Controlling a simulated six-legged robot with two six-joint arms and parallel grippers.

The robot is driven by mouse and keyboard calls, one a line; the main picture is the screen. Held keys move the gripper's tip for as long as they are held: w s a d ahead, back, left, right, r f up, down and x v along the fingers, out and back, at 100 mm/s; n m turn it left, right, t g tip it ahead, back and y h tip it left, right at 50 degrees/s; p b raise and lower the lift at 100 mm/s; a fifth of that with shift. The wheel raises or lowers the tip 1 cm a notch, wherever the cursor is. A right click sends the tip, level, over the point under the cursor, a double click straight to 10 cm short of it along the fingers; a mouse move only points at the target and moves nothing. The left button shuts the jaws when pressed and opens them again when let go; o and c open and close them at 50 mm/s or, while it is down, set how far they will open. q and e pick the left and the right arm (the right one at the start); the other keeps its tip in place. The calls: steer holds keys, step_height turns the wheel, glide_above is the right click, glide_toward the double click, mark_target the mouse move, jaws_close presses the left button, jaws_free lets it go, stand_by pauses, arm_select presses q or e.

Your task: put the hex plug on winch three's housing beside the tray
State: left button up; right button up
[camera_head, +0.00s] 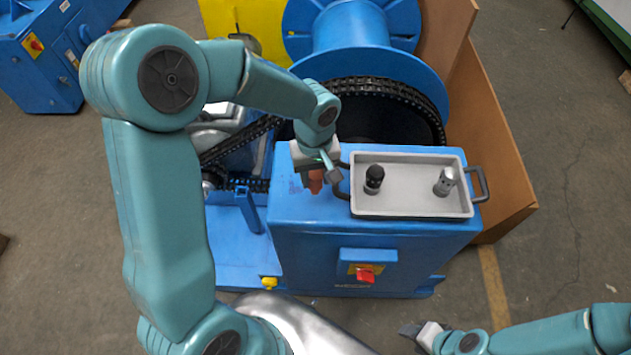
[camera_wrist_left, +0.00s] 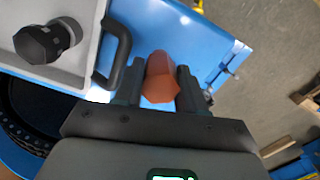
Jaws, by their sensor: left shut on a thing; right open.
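The hex plug (camera_head: 315,182) is reddish-brown with a faceted end. My left gripper (camera_head: 318,174) is shut on it over the left part of the top of winch three's blue housing (camera_head: 310,218), just left of the tray (camera_head: 412,213). In the left wrist view the plug (camera_wrist_left: 160,80) sits between the two dark fingers (camera_wrist_left: 158,88), beside the tray handle. I cannot tell whether the plug touches the housing top. My right gripper (camera_head: 414,331) is open and empty, low in the head view, away from the housing.
The grey tray holds a black fitting (camera_head: 374,178) and a silver-grey fitting (camera_head: 445,181). Its dark handles (camera_head: 481,184) stick out at both sides. Behind are the black chain (camera_head: 390,90) and blue drum (camera_head: 350,28). A red switch (camera_head: 365,275) is on the housing front.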

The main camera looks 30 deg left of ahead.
mark_target(316, 186)
arm_select(q)
step_height(316, 186, down, 3)
steer(key=shift+s+r, duration=0.1)
steer(key=shift+f, duration=0.35)
steer(key=shift+f, duration=0.2)
steer(key=o, duration=0.8)
steer(key=shift+c, duration=0.2)
steer(key=shift+r, duration=0.1)
